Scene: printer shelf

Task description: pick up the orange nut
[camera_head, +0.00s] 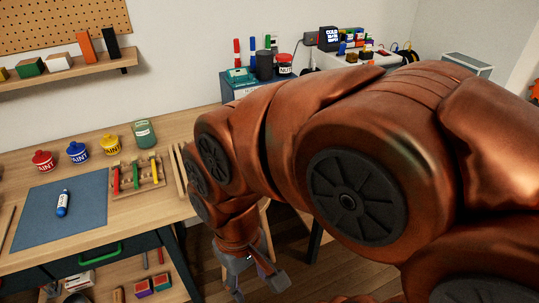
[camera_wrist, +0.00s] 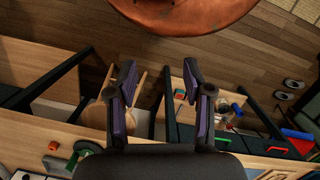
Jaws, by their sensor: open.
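A dark jar with a red lid and a label reading "NUT" (camera_head: 285,69) stands on the teal cabinet at the back. My gripper (camera_head: 257,285) hangs low in front of the workbench, far from both. In the wrist view my gripper (camera_wrist: 159,78) has its two fingers wide apart, with nothing held between them.
The wooden workbench (camera_head: 100,147) holds paint pots, a blue mat (camera_head: 85,215) with a small bottle, and a rack of coloured tools (camera_head: 137,178). A lower shelf carries boxes. My arm covers much of the right side. Wooden floor (camera_wrist: 205,45) shows clear beyond the gripper.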

